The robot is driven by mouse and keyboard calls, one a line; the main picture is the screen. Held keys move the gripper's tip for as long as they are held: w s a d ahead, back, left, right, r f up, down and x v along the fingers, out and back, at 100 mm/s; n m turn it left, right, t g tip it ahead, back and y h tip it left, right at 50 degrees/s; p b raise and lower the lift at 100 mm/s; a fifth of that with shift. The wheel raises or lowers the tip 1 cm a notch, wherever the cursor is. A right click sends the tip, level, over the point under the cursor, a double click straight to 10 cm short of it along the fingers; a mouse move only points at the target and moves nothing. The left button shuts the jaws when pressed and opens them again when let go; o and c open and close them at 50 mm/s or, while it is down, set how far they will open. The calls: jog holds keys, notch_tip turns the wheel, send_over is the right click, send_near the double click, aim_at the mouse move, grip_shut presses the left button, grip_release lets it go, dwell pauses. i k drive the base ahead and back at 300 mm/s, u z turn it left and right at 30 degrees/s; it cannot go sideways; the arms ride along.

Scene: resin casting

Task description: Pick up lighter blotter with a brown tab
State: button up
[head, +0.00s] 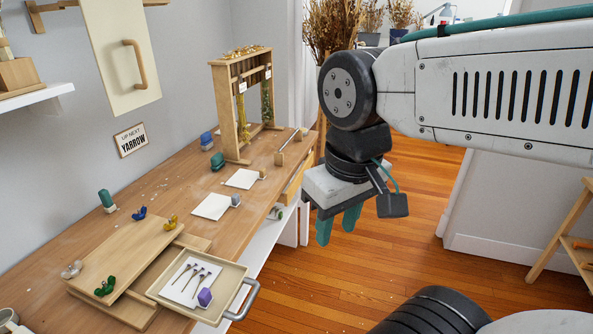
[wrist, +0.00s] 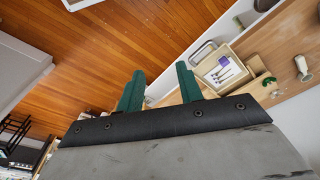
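Two pale blotters lie on the wooden workbench in the head view. The farther blotter (head: 241,179) has a small brownish tab (head: 262,173) at its right corner. The nearer blotter (head: 211,207) has a greyish tab (head: 235,200). I cannot clearly tell which sheet is lighter. My gripper (head: 337,226) hangs over the floor to the right of the bench, fingers pointing down, apart from both sheets. In the wrist view its two green fingers (wrist: 160,72) are spread with nothing between them.
A tray (head: 170,287) with a handle, dried stems and a purple block sits at the bench's near end; it also shows in the wrist view (wrist: 240,82). A wooden rack (head: 230,110) stands behind the blotters. Small coloured clips lie around a board (head: 130,255).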

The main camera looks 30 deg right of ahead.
aim_at(243, 179)
jog(key=z, duration=0.3)
jog(key=i, duration=0.15)
jog(key=u, duration=0.05)
jog(key=k, duration=1.2)
jog(key=z, duration=0.85)
jog(key=i, duration=1.35)
jog(key=u, duration=0.65)
jog(key=i, duration=0.55)
jog(key=u, duration=0.5)
